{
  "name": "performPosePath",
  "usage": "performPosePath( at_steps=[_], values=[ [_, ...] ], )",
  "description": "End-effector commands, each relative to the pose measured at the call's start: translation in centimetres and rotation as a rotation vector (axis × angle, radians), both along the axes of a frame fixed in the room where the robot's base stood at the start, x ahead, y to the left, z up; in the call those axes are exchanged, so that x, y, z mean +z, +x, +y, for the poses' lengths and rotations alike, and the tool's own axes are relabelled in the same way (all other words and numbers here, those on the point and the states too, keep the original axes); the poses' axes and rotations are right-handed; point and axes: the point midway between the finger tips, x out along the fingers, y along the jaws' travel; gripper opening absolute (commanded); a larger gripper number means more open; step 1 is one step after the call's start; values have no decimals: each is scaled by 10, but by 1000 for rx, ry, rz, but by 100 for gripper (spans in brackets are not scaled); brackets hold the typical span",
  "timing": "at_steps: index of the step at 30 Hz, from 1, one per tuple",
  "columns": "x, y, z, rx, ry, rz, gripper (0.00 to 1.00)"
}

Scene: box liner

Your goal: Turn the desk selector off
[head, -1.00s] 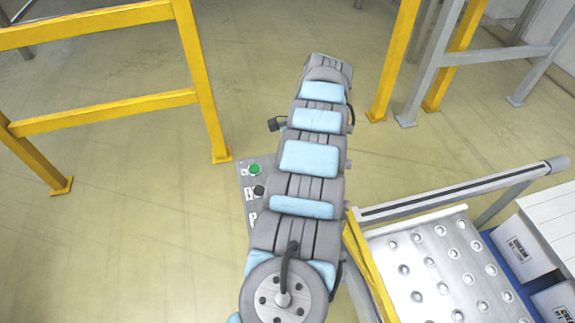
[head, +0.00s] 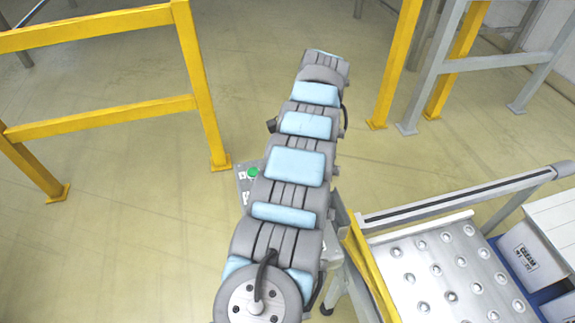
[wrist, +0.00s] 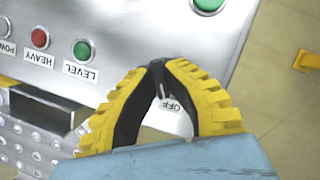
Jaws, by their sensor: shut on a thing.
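The desk is a grey sloped control panel (wrist: 130,25) in the wrist view. The selector knob (wrist: 163,90) is a small dark piece between my fingertips, with an OFF label (wrist: 172,105) beside it. My gripper (wrist: 159,72) has its yellow and black fingers closed together on the knob, at the panel face. The fingers cover most of the knob, so I cannot tell its setting. In the head view only the panel's left edge (head: 242,187) shows; my arm covers the knob and my gripper.
A green button (wrist: 208,4) sits above the knob. A green LEVEL lamp (wrist: 82,49) and a red HEAVY lamp (wrist: 39,37) are at the left. A ball-transfer table (head: 440,265) and yellow rails (head: 205,90) flank my arm.

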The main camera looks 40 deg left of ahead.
Motion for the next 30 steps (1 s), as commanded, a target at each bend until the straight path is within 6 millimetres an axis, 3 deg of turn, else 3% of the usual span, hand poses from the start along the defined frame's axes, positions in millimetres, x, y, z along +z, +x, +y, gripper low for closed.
performPosePath(
  at_steps=[11,12,15,30],
  values=[
    [-2,0,0,0,-1,1,0],
    [-2,0,0,0,-1,1,13],
    [-1,0,0,0,-1,0,39],
    [0,0,0,0,0,0,39]
  ],
)
